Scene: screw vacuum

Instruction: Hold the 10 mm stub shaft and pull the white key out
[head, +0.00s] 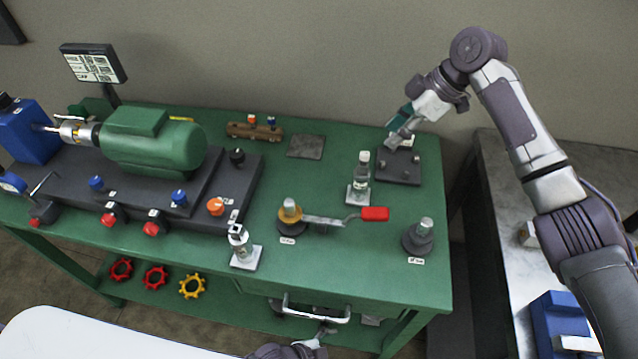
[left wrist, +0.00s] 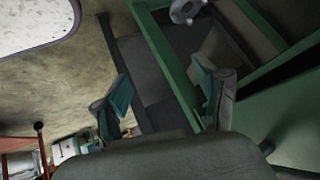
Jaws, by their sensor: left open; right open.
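Two upright metal stub shafts stand on dark round bases at the front of the green bench. One (head: 426,228) is at the right front. The other (head: 290,208) is left of it, with a brass collar and a red-handled lever beside it. Their labels are too small to read, so I cannot tell which is 10 mm. I cannot make out the white key. My right gripper (head: 399,128) is open and empty above the dark plate at the back right. My left gripper (left wrist: 163,97) is open and empty, low by the bench's front; only part shows in the head view.
A drawer handle (head: 318,316) sticks out in front. A grey side table (head: 505,200) stands right.

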